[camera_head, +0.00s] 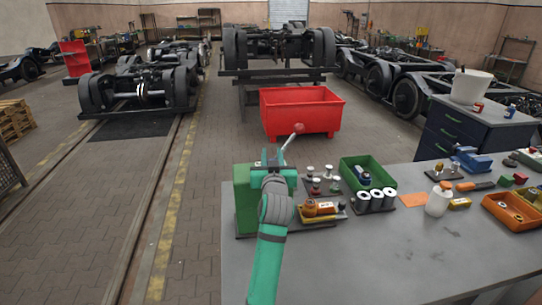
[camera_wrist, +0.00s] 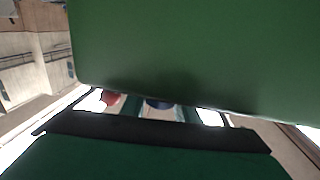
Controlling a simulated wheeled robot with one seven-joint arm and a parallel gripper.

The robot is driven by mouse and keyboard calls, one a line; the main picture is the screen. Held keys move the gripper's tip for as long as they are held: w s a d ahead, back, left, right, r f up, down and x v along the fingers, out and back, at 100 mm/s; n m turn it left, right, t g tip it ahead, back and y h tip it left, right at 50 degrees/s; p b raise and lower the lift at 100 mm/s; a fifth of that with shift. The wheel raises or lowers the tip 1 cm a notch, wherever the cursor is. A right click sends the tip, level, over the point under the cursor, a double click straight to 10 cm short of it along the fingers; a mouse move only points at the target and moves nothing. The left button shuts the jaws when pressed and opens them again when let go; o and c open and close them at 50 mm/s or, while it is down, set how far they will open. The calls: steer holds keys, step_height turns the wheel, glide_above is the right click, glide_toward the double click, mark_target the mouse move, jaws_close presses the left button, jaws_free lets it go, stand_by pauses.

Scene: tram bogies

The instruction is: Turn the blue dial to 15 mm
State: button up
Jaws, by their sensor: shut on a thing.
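A green box-shaped unit (camera_head: 245,200) stands at the left end of the grey workbench. A pale lever with a red knob (camera_head: 299,128) rises beside it, and the red knob also shows in the wrist view (camera_wrist: 111,98). My gripper (camera_wrist: 160,108) is close against the unit, with its green face filling the top of that view. A small part of the blue dial (camera_wrist: 157,102) shows between the fingers, which are shut on it. Most of the dial is hidden, and no scale or mark can be read. In the head view my wrist covers the dial.
Right of the unit on the workbench (camera_head: 350,255) are small knobs, an orange-yellow part (camera_head: 318,209), a green bin (camera_head: 367,171), metal cylinders (camera_head: 376,200) and a white bottle (camera_head: 438,199). A red bin (camera_head: 300,109) stands on the floor behind. The bench front is clear.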

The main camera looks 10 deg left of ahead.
steer(key=m+h, duration=0.2)
steer(key=h, duration=0.1)
steer(key=m+h, duration=0.1)
steer(key=h, duration=0.1)
steer(key=shift+w+d+r+t, duration=0.1)
steer(key=shift+d+t, duration=0.2)
steer(key=shift+d, duration=0.1)
steer(key=shift+d+m+g+h, duration=0.25)
steer(key=shift+m+h, duration=0.5)
steer(key=shift+h, duration=0.4)
steer(key=shift+d+m+g+h, duration=0.2)
steer(key=shift+d+m+h, duration=0.1)
steer(key=shift+m+h, duration=0.65)
steer(key=shift+d+m+g+h, duration=0.25)
steer(key=shift+m+h, duration=0.35)
steer(key=shift+h, duration=0.7)
steer(key=o, duration=1.1)
steer(key=shift+c, duration=0.2)
steer(key=shift+s, duration=0.25)
steer(key=v, duration=1)
steer(key=shift+s+a, duration=0.2)
